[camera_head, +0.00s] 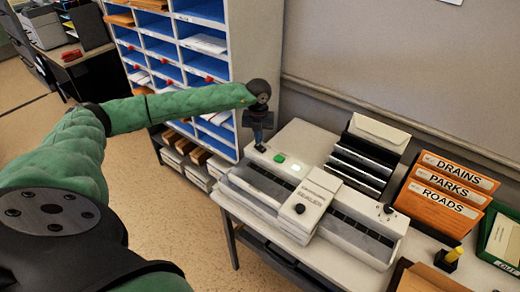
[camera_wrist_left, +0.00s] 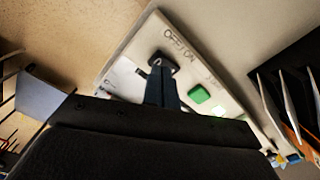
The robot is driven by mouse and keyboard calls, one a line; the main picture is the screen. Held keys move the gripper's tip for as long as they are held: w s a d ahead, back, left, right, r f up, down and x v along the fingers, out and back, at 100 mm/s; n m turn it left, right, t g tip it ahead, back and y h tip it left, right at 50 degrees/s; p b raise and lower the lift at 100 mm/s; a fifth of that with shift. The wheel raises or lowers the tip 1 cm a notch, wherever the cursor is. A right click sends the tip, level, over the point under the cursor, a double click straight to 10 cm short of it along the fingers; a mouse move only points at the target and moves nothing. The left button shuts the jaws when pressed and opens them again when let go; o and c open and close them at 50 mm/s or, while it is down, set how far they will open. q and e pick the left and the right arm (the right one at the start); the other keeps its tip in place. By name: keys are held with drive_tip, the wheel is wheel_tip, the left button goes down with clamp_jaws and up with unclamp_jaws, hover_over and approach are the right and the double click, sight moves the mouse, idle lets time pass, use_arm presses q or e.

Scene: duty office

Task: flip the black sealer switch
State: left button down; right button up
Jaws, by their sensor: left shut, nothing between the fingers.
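The sealer (camera_head: 235,182) is a long pale machine on the table, with a lid block marked SEALER. My left gripper (camera_head: 260,143) is over its far left end, pointing down, with its fingers shut and nothing between them. In the left wrist view the shut fingertips (camera_wrist_left: 162,76) are at the black switch (camera_wrist_left: 161,59), beside the OFF / ON lettering. The fingers hide part of the switch, and I cannot tell whether they touch it or which way it is set. A green button (camera_head: 279,158) is just right of the fingers. My right gripper is not in view.
A black rack with envelopes (camera_head: 358,165) and orange folders (camera_head: 440,200) stand behind the sealer at right. A black knob (camera_head: 386,210) is on its right end. A blue pigeonhole shelf (camera_head: 200,65) stands behind my left arm. A yellow-capped item (camera_head: 453,255) is at lower right.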

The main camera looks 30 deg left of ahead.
sight(258, 146)
use_arm(q)
drive_tip(key=shift+f+b, duration=0.75)
drive_tip(key=shift+f, duration=0.35)
idle(0.7)
drive_tip(key=shift+r, duration=0.15)
drive_tip(key=shift+r+p, duration=0.95)
drive_tip(key=shift+r, duration=2.4)
